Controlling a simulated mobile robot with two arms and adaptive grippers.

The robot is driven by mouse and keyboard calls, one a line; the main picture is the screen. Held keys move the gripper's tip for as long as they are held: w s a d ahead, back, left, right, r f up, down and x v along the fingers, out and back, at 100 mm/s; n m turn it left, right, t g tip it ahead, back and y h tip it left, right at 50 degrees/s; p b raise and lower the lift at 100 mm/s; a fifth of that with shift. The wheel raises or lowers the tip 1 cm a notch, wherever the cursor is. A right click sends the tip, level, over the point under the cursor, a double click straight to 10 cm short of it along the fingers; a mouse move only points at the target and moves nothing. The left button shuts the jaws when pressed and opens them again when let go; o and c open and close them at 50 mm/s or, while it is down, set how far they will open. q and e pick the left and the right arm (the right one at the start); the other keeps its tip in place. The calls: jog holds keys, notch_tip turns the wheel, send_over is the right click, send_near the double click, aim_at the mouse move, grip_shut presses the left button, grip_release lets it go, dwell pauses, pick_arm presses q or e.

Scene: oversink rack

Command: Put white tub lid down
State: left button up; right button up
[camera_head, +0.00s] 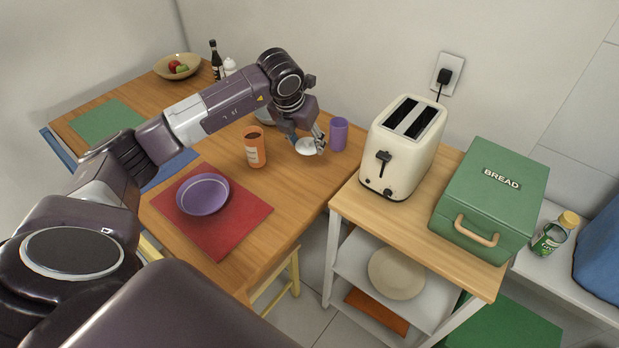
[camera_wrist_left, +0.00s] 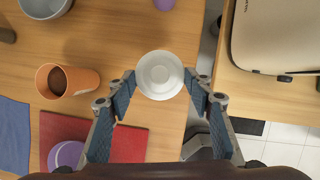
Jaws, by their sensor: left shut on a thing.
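The white tub lid (camera_wrist_left: 160,75) is round and pale and sits between the fingertips of my left gripper (camera_wrist_left: 160,86) in the left wrist view. In the head view the lid (camera_head: 306,147) shows at the tip of my left gripper (camera_head: 311,141), over the right part of the wooden table (camera_head: 285,200). The gripper is shut on the lid. I cannot tell whether the lid touches the table. My right gripper is not in view.
Near the lid stand a purple cup (camera_head: 339,134) and an orange cup (camera_head: 254,148) with dark contents. A purple bowl (camera_head: 203,194) rests on a red mat (camera_head: 240,222). The toaster (camera_head: 402,150) stands on the cart to the right.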

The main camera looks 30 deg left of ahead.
aim_at(304, 151)
pick_arm(q)
notch_tip(304, 151, down, 5)
jog(key=shift+s+r+p, duration=0.15)
jog(key=shift+p, duration=0.15)
notch_tip(304, 151, down, 4)
jog(key=shift+r, duration=0.15)
jog(key=shift+f, duration=0.35)
notch_tip(304, 151, down, 4)
jog(key=shift+d+r+p, duration=0.1)
jog(key=shift+r+p, duration=0.15)
jog(key=shift+p, duration=0.25)
jog(key=shift+f, duration=0.4)
jog(key=o, duration=0.8)
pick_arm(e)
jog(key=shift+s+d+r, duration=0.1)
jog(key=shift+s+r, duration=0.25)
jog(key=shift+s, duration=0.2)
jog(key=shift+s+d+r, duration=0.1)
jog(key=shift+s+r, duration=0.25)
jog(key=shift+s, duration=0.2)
